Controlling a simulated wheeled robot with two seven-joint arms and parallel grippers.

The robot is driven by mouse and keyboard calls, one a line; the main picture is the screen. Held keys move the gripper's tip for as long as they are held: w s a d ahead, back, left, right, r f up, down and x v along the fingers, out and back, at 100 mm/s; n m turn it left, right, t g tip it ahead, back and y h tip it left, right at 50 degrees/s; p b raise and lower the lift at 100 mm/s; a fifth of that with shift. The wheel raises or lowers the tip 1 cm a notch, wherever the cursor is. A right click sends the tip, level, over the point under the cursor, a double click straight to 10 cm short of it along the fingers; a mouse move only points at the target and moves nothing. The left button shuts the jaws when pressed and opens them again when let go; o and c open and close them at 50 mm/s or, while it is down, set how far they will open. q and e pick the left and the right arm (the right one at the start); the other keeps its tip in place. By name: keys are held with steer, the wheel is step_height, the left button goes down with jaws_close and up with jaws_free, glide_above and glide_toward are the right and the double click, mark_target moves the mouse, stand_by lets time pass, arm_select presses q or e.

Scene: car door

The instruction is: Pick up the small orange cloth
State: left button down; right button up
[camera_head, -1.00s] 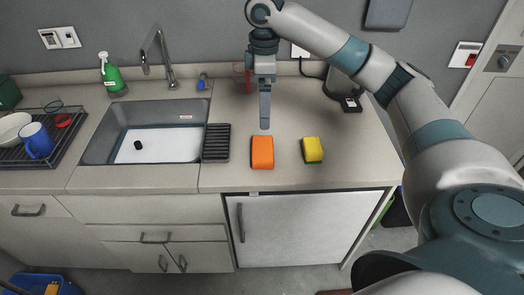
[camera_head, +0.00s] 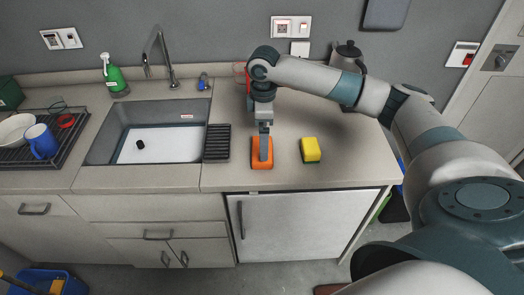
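The small orange cloth (camera_head: 262,165) lies on the countertop right of the sink, near the counter's front edge. My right gripper (camera_head: 264,158) points down over it, and its fingers overlap the cloth's upper part in the picture. The fingers show as one narrow bar, so I cannot tell whether they are apart or closed, or whether they touch the cloth. My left gripper is not in view.
A yellow sponge (camera_head: 311,150) lies right of the cloth. A black ribbed rack (camera_head: 217,142) is to its left, beside the sink (camera_head: 150,135). A metal kettle (camera_head: 347,62) stands behind my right arm. The counter right of the sponge is clear.

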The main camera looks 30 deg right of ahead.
steer(key=shift+f+p, duration=0.4)
steer(key=shift+p, duration=0.05)
steer(key=f, duration=0.1)
steer(key=f+p, duration=0.1)
steer(key=f, duration=0.1)
steer(key=shift+w+a+p, duration=0.1)
steer(key=shift+w+p, duration=0.1)
steer(key=shift+p, duration=0.1)
steer(key=shift+f, duration=0.7)
steer(key=c, duration=0.7)
